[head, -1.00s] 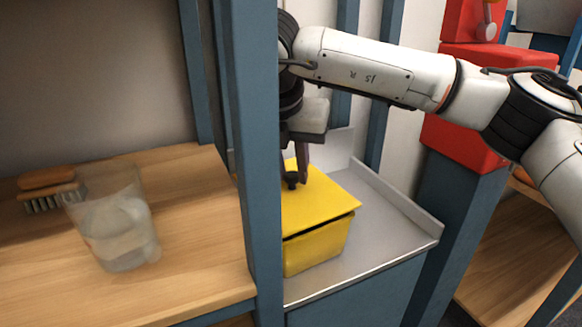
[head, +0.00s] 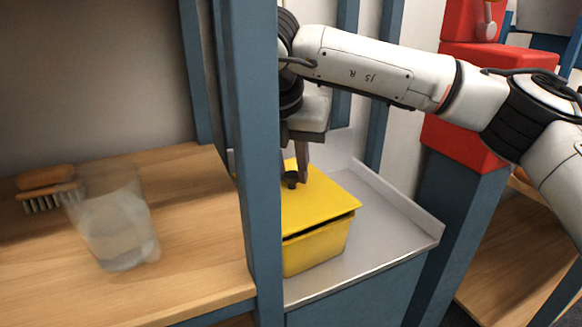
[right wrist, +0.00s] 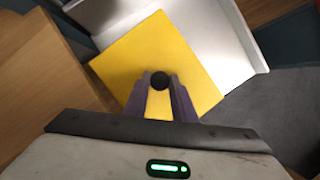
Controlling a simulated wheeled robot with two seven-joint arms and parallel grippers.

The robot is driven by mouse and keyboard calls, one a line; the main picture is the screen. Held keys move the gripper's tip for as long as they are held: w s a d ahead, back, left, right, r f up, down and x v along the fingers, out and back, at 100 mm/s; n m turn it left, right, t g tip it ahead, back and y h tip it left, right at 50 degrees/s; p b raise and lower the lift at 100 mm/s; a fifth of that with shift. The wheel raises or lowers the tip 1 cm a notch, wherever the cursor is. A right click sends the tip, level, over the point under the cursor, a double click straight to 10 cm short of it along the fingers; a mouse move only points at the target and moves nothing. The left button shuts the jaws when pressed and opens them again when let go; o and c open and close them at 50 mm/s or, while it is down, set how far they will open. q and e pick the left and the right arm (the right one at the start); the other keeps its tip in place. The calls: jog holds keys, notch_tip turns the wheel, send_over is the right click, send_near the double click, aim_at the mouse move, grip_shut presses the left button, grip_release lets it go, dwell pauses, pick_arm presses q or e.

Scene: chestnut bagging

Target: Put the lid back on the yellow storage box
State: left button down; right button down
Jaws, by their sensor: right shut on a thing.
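The yellow storage box (head: 315,250) stands on a grey metal shelf in the head view. Its flat yellow lid (head: 322,205) lies over the top, with a dark gap under its front edge, so I cannot tell whether it is fully seated. The lid's black knob (head: 291,180) sticks up from it. My right gripper (head: 297,172) points down over the lid. In the right wrist view, its two fingers (right wrist: 160,85) are shut on the knob, with the lid (right wrist: 190,60) beneath. A blue post hides the box's left part. My left gripper is not in view.
The metal shelf (head: 385,235) has raised edges and bare room right of the box. A blue post (head: 257,150) stands close on the left. Beyond it, a wooden shelf holds a clear glass (head: 115,225) and a brush (head: 47,185).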

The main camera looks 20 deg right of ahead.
jog(key=shift+f+b, duration=0.75)
jog(key=shift+b, duration=0.15)
dwell(0.6)
dwell(0.3)
jog(key=c, duration=0.9)
grip_release()
jog(key=shift+r+p, duration=1.15)
jog(key=shift+r, duration=0.8)
jog(key=shift+r+p, duration=0.95)
jog(key=shift+r, duration=0.65)
